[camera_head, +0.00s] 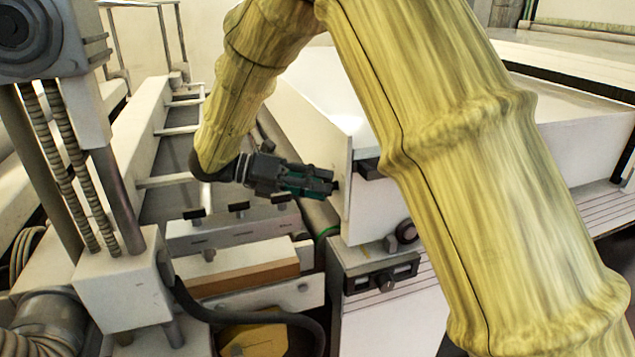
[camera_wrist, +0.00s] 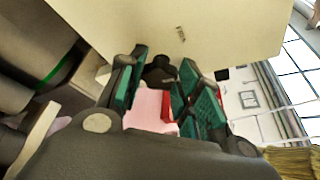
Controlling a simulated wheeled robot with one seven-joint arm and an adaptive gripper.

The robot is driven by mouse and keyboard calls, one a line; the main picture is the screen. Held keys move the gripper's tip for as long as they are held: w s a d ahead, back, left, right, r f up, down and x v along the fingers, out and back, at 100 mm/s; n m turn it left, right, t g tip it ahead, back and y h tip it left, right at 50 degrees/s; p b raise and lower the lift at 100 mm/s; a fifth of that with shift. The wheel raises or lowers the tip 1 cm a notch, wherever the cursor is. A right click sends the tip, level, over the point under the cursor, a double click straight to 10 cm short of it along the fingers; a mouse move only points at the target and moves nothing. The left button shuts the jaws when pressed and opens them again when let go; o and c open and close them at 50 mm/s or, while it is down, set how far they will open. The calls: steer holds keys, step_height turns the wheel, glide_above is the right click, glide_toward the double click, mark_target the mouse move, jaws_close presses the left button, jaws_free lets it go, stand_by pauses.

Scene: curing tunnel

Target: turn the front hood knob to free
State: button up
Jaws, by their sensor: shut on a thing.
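My gripper (camera_head: 325,184) reaches the left side of the large white hood (camera_head: 303,105), near its front corner. In the wrist view the green-padded fingers of my gripper (camera_wrist: 165,88) are shut on a dark knob (camera_wrist: 158,72) on the hood's pale panel (camera_wrist: 185,35). The fingers cover part of the knob, and I cannot read its setting. In the head view the gripper hides this knob. A pink patch (camera_wrist: 145,105) with a red strip (camera_wrist: 168,106) shows between the fingers; I cannot tell what it belongs to.
Another dark round knob (camera_head: 402,235) sits on the hood's front, partly behind my arm. Below it is a black fitting with a knob (camera_head: 385,283). A roller frame with white rungs (camera_head: 178,130) lies left. A white bracket with black clamps (camera_head: 235,232) stands below my gripper.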

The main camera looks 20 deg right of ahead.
steer(key=shift+w+f+n+g+h+p, duration=0.15)
steer(key=shift+n+g+h+p, duration=0.3)
steer(key=shift+n, duration=1)
steer(key=shift+s+f+n+g+h+p, duration=0.1)
steer(key=shift+n+g+h+p, duration=0.35)
steer(key=shift+n, duration=0.95)
steer(key=shift+w+f+n+g+h+p, duration=0.15)
steer(key=shift+n+g+h, duration=0.35)
steer(key=shift+n, duration=0.95)
steer(key=o, duration=1)
